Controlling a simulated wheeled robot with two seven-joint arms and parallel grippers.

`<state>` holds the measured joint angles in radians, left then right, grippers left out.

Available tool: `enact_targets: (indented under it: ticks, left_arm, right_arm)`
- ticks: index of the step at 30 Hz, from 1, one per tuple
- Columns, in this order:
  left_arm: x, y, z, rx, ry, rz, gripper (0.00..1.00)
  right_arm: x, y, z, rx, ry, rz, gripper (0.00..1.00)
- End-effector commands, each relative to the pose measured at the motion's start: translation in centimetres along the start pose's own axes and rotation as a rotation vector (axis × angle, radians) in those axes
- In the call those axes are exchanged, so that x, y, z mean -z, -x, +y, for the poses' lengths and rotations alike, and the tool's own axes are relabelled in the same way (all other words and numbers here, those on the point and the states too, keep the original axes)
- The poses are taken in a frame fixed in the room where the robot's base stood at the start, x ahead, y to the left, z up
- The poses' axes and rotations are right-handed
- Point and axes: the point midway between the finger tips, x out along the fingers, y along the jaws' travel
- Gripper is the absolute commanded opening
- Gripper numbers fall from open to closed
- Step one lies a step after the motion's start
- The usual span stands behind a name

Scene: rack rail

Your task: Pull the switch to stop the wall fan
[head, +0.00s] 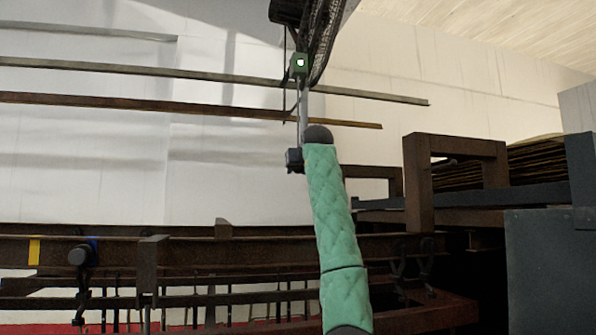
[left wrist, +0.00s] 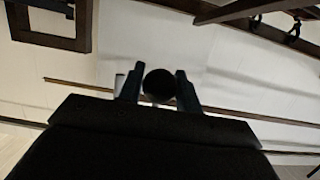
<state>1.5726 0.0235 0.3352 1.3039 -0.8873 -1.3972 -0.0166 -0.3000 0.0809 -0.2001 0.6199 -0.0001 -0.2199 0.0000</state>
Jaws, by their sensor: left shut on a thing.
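The wall fan (head: 322,35) is dark with a mesh guard, cut off by the top edge of the head view. Below it is a green box (head: 300,63) with a white dot. A pale thin rod or cord (head: 304,112) runs down from the box and goes out of sight behind my arm. My left gripper (left wrist: 158,72) is shut on a dark round knob (left wrist: 159,88), with one finger on each side of it. In the head view only a dark part of the gripper (head: 294,160) shows beside my green-sleeved forearm. My right gripper is not in view.
Long wall rails (head: 190,75) run behind the arm. A brown steel rack (head: 180,250) with clamps spans the lower part. A brown frame (head: 418,190) and a grey cabinet (head: 545,260) stand at right.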

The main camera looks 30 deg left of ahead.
Motion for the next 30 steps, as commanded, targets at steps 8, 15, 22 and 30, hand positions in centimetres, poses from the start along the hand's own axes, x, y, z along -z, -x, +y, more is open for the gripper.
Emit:
enact_targets:
  ticks: [8, 15, 22, 30]
  left_arm:
    - [-0.2, 0.0, 0.1, -0.001, 0.000, 0.001, 0.14]
    - [-1.0, -0.2, 0.1, 0.000, 0.000, 0.001, 0.14]
    - [-1.7, -0.4, 0.1, 0.000, 0.000, 0.001, 0.14]
    - [-1.8, -0.4, 0.1, 0.000, 0.000, 0.000, 0.14]
  right_arm:
    - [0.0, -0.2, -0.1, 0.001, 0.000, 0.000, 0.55]
    - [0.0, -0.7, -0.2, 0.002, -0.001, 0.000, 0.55]
    - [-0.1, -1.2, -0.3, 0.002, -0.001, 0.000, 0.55]
    - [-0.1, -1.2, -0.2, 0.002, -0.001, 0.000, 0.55]
